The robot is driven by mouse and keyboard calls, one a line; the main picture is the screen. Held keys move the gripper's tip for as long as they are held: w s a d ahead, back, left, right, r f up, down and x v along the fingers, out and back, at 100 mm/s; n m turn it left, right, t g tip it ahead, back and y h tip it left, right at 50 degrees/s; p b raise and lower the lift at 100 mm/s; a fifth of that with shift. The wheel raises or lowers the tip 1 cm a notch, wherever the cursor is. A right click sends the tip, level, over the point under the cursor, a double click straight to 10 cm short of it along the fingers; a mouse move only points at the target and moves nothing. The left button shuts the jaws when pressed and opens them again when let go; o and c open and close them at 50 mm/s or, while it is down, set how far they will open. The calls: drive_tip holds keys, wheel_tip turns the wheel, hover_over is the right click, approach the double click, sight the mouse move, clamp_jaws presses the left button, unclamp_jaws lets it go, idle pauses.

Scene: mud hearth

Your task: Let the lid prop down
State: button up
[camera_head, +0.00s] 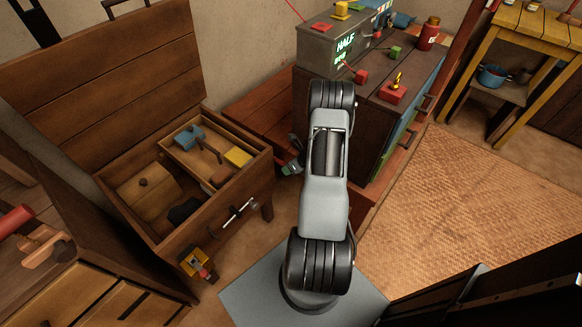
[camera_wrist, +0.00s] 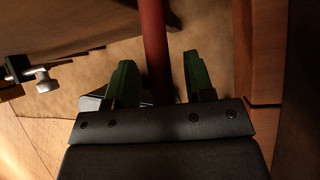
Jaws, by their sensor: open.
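A wooden chest (camera_head: 211,222) stands at the left in the head view, its plank lid (camera_head: 110,80) raised and leaning back. I cannot make out a lid prop with certainty. A metal bar fitting (camera_head: 238,213) sits on the chest's front; a similar fitting shows at the left edge of the wrist view (camera_wrist: 40,77). My gripper (camera_head: 290,168) hangs just right of the chest, partly hidden by my arm. In the wrist view its green fingers (camera_wrist: 154,86) stand apart with nothing gripped. A dark red upright bar (camera_wrist: 153,40) shows behind them.
The chest holds a tray with a blue tool (camera_head: 190,137) and a yellow block (camera_head: 238,156). A dark cabinet (camera_head: 385,125) with a grey box (camera_head: 325,48) stands right of my arm. A woven mat (camera_head: 465,205) lies clear at the right.

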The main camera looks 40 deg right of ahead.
drive_tip(key=p+v, duration=0.2)
drive_tip(key=v, duration=1.1)
drive_tip(key=shift+r+p, duration=0.3)
drive_tip(key=shift+r, duration=0.05)
drive_tip(key=s+a+r+n+g+h+p, duration=0.1)
drive_tip(key=a+r+n+p, duration=0.3)
drive_tip(key=a+r+n, duration=0.5)
drive_tip(key=s+a+r+n+g+h+p, duration=0.1)
drive_tip(key=s+a+r+n+p, duration=0.2)
drive_tip(key=a+r+n, duration=0.7)
drive_tip(key=s+a+r+n+g+h+p, duration=0.1)
drive_tip(key=a+r+n+p, duration=0.4)
drive_tip(key=a+r+n, duration=0.5)
wheel_tip(320, 180, up, 10)
drive_tip(key=s+n, duration=0.1)
drive_tip(key=n, duration=0.5)
drive_tip(key=shift+s+a, duration=0.15)
drive_tip(key=shift+a, duration=0.1)
drive_tip(key=shift+c, duration=0.4)
